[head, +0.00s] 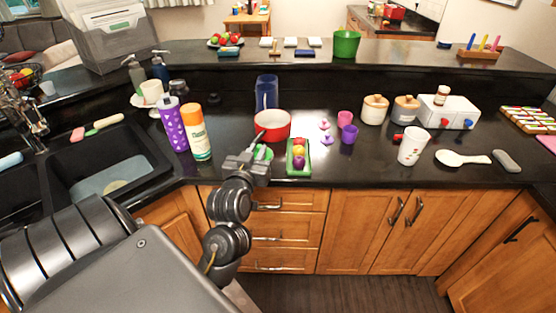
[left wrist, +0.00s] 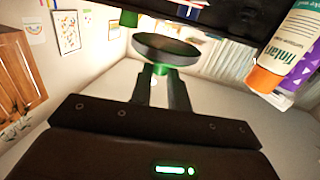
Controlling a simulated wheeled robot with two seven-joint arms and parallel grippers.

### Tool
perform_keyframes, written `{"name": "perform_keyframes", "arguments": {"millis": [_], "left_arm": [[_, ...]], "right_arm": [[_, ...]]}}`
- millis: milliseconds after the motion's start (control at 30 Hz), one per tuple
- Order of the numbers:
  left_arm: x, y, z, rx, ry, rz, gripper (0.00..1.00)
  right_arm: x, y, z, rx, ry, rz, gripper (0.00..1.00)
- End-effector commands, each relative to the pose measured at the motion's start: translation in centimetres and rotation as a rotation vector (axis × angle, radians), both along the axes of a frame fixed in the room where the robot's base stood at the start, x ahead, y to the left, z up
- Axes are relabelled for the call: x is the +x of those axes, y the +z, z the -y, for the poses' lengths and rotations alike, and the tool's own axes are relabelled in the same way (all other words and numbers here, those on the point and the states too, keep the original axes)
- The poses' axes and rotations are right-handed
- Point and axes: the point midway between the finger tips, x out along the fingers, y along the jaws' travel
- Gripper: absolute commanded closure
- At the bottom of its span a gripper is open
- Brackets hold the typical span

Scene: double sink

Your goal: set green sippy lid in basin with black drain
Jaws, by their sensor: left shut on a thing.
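My left gripper (head: 258,156) is over the front edge of the counter, in front of the red and white pot. It is shut on the green sippy lid (head: 264,153), which is mostly hidden by the fingers. In the left wrist view, the lid (left wrist: 165,49) shows as a dark round disc with green below it, between the fingertips (left wrist: 160,88). The double sink is at the left, with a nearer-left basin (head: 14,185) and a right basin (head: 140,160). I cannot see a black drain in either. My right gripper is not in view.
A purple bottle (head: 173,125) and a white bottle with orange cap (head: 196,135) stand between my gripper and the sink. A green tray (head: 300,170) with colored balls lies just right. A red and white pot (head: 272,125) is behind. A brush (head: 104,122) lies behind the right basin.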

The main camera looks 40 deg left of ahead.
Motion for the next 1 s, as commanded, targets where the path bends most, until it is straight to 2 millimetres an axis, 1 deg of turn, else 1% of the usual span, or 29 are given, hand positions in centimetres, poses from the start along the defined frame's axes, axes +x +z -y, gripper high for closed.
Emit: {"name": "perform_keyframes", "arguments": {"millis": [67,167,367,400,500,600,700,933,1000], "left_arm": [[0.8,-0.3,-0.3,0.002,0.0,-0.002,1.0],[2.6,-1.1,-1.2,0.004,0.0,-0.003,1.0],[7.5,-3.4,-3.3,0.002,0.0,-0.003,1.0],[8.4,-3.9,-3.7,0.0,-0.001,-0.004,1.0],[9.8,-6.1,-4.2,-0.001,-0.001,-0.005,1.0],[10.9,-7.4,-4.6,-0.002,-0.002,-0.001,1.0],[11.5,-8.3,-4.9,-0.001,-0.001,0.0,1.0],[11.9,-8.8,-5.0,-0.001,-0.001,0.0,1.0],[12.3,-9.4,-5.3,-0.001,-0.001,0.0,1.0]], "right_arm": [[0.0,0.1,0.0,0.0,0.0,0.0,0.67],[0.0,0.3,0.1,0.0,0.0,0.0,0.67],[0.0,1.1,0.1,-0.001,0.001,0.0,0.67],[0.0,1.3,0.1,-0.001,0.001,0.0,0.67],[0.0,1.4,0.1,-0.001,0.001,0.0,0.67],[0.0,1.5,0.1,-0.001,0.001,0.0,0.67],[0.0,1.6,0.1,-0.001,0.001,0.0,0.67],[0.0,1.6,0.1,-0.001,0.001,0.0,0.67],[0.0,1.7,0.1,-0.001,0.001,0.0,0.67]]}}
